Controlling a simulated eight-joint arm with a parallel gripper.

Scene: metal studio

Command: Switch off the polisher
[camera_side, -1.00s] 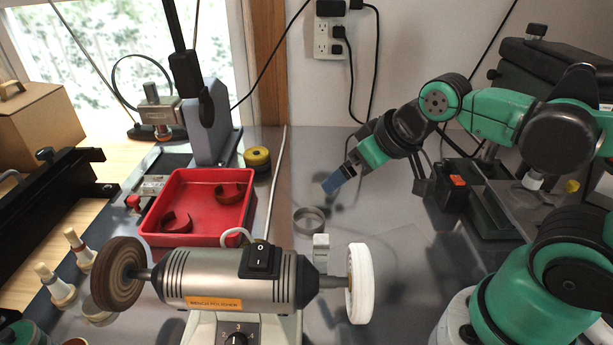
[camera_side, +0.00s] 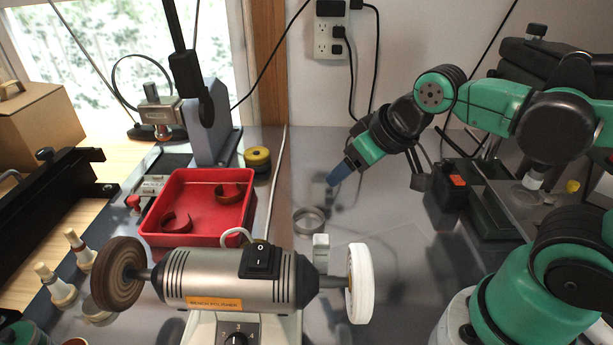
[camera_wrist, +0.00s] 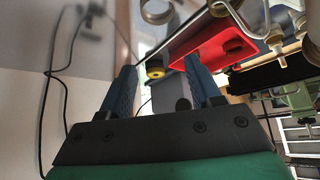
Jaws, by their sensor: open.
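The bench polisher (camera_side: 225,280) stands at the front of the side view, with a brown wheel (camera_side: 118,273) on its left and a white wheel (camera_side: 360,283) on its right. On top is a black rocker switch (camera_side: 262,260) marked O and I; I cannot tell which side is pressed. A dial (camera_side: 237,338) sits on its base. My gripper (camera_side: 333,181) is above the bench behind and to the right of the polisher, apart from it. In the wrist view the two blue fingers of my gripper (camera_wrist: 160,88) are spread, with nothing held between them.
A metal ring (camera_side: 309,220) and a small pale block (camera_side: 321,252) lie between my gripper and the polisher. A yellow-black spool (camera_side: 257,160) stands at the back.

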